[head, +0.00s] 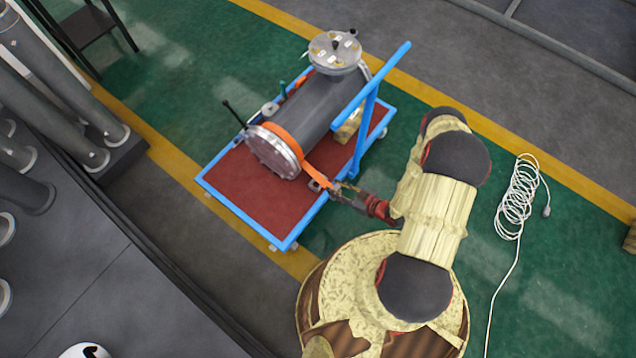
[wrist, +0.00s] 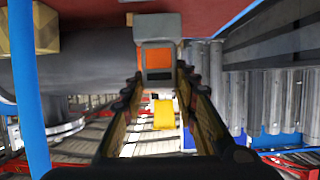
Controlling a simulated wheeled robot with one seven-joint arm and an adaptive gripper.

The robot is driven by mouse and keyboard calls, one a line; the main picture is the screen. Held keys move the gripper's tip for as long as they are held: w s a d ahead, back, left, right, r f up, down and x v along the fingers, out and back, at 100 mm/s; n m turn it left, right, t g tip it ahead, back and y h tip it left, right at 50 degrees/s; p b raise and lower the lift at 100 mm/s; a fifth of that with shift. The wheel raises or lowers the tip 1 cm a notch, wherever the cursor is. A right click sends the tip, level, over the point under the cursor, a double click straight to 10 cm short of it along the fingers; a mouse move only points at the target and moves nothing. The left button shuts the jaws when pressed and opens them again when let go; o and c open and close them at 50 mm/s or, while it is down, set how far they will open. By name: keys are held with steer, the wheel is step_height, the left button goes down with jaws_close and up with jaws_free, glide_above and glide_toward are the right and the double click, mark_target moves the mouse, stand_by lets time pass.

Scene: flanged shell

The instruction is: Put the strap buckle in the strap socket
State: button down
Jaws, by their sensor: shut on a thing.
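An orange strap (head: 318,174) runs around the grey flanged shell (head: 330,105) and slants down to the right edge of the cart's bed. My gripper (head: 336,189) is at the strap's lower end, by the blue cart rim. In the wrist view my gripper (wrist: 158,84) is shut on a grey strap buckle (wrist: 158,28) with an orange face, which sits at the fingertips. In the head view the buckle is too small to tell from the fingers. I cannot make out the strap socket clearly in either view.
The cart has a red bed (head: 235,185), a blue rim and a blue push handle (head: 370,85) close beside my arm. A wooden block (head: 348,127) lies by the shell. A coiled white cable (head: 518,200) lies on the green floor to the right.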

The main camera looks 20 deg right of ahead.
steer(key=w+a+f+b, duration=0.1)
steer(key=w+f+b, duration=0.1)
steer(key=w+f, duration=0.2)
steer(key=w+a+f+b, duration=0.1)
steer(key=w+f+b, duration=0.2)
steer(key=w+f, duration=0.1)
steer(key=w+a+f+b, duration=0.1)
steer(key=w+f+b, duration=0.2)
steer(key=w+f, duration=0.2)
steer(key=shift+w+a+f, duration=0.1)
steer(key=shift+a+f, duration=0.05)
steer(key=shift+a, duration=0.2)
steer(key=c, duration=1.5)
jaws_free()
steer(key=shift+o, duration=0.5)
